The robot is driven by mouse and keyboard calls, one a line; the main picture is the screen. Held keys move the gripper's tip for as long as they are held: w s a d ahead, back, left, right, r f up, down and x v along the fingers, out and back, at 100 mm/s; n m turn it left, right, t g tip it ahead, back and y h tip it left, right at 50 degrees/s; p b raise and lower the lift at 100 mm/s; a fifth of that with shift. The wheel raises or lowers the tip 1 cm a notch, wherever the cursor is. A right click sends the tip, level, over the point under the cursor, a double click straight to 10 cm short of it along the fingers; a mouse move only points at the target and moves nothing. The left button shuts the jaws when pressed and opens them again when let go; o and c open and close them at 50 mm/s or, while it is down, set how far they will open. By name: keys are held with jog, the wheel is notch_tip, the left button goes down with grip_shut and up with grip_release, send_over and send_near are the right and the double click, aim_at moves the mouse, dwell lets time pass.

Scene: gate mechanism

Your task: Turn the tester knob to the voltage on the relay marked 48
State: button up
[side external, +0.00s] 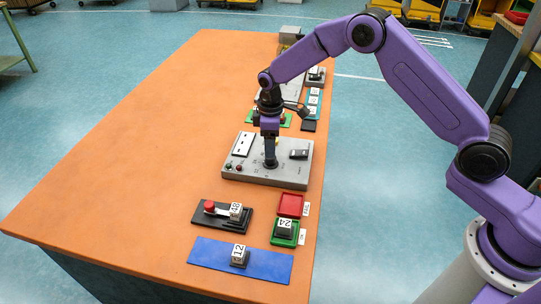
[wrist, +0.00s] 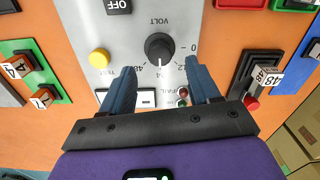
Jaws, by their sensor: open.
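The grey tester (side external: 240,172) lies on the orange table under my gripper (side external: 270,162). In the wrist view its black knob (wrist: 159,47) sits between a 0 mark at right and a 48 mark at lower left, with 12 at lower right. The knob's white pointer line faces down the picture, between the 48 and 12 marks. My gripper (wrist: 159,72) is open, its two fingers apart on either side below the knob. The relay marked 48 (side external: 236,211) sits on a black plate with a red button; it also shows in the wrist view (wrist: 267,77).
The tester carries a yellow button (wrist: 99,55), an OFF switch (wrist: 117,4) and small lamps (wrist: 182,97). A relay marked 24 (side external: 284,227) sits in a green tray, one marked 12 (side external: 240,254) on a blue plate. A red tray (side external: 290,205) is nearby. The table's left side is clear.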

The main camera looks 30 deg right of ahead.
aim_at(271, 160)
jog(key=shift+f, duration=2.8)
jog(key=c, duration=0.8)
